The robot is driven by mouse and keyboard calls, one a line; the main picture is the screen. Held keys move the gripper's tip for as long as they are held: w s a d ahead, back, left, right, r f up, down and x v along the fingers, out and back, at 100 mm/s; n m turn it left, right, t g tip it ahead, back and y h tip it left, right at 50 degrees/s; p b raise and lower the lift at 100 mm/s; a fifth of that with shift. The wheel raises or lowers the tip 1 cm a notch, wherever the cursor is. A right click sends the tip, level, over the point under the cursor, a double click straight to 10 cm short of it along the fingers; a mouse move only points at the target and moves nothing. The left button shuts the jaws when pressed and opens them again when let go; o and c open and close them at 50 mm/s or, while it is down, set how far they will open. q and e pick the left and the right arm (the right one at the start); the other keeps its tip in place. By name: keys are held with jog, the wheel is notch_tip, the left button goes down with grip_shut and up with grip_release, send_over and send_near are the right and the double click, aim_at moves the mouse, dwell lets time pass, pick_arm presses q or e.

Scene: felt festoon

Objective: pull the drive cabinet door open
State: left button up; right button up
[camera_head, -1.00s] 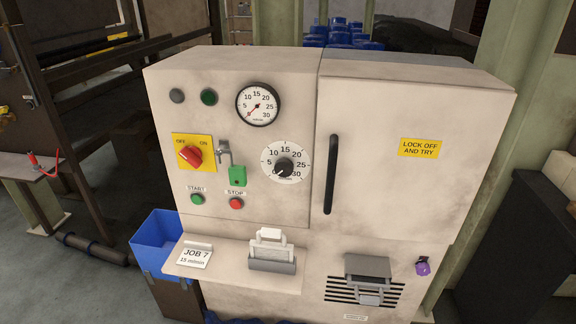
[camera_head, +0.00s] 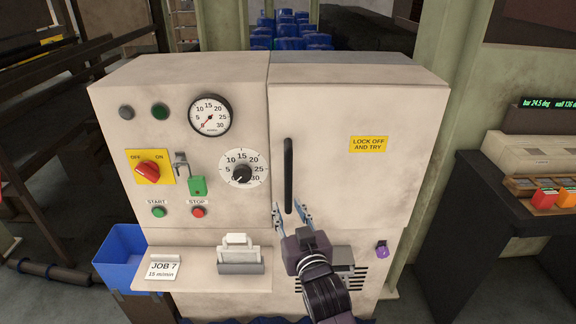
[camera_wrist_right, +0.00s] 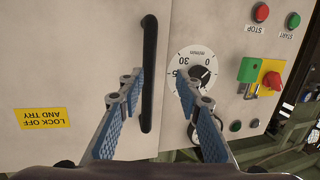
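The drive cabinet door (camera_head: 345,190) is a pale, stained panel on the right of the cabinet, and it looks closed. Its black vertical bar handle (camera_head: 288,176) is on the door's left side. My right gripper (camera_head: 291,214) is in front of the door at the handle's lower end, and its blue-padded fingers are apart. In the right wrist view the handle (camera_wrist_right: 148,75) lies between the two open fingers (camera_wrist_right: 158,90), nearer the left one. I cannot tell whether either finger touches it. My left gripper is not in view.
Left of the door is a control panel with a red switch (camera_head: 148,170), a green padlock (camera_head: 197,186) and a dial (camera_head: 242,173). A shelf (camera_head: 200,282) juts out below. A purple item (camera_head: 382,249) hangs at lower right. A dark bench (camera_head: 470,230) stands right.

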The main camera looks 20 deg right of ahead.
jog(key=t, duration=0.1)
send_near(289, 173)
jog(key=w, duration=0.3)
jog(key=shift+m+h, duration=0.4)
jog(key=w, duration=0.2)
jog(key=w+p, duration=0.1)
jog(key=w, duration=0.5)
jog(key=shift+d+f+p, duration=0.1)
jog(key=shift+d+p, duration=0.15)
jog(key=shift+p, duration=0.15)
jog(key=shift+c, duration=0.4)
grip_shut()
